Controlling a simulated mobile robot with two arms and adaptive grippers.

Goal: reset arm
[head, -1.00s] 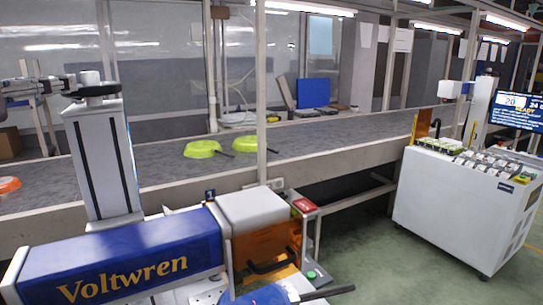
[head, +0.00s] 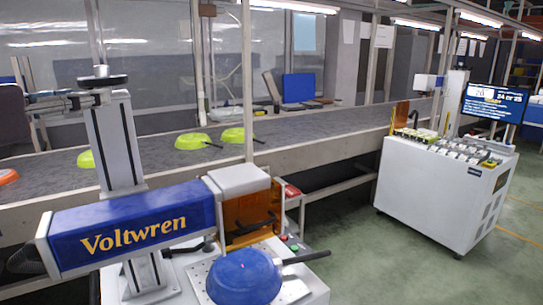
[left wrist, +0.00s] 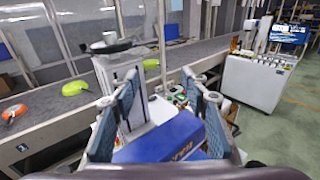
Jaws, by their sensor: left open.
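My left gripper (head: 68,101) is at the left in the head view, by the top of the marking machine's column (head: 115,140). In the left wrist view its two fingers (left wrist: 157,92) are spread apart with nothing held between them. A blue pan (head: 243,276) lies upside down on the white perforated plate under the machine's head, its dark handle pointing right. It does not show clearly in the left wrist view. My right gripper is in neither view.
The blue Voltwren marking machine (head: 125,230) stands in front. Behind it a grey conveyor (head: 330,135) carries green pans (head: 193,141) and an orange pan (head: 8,177). A white cabinet (head: 430,200) with a screen stands right. Green floor between is clear.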

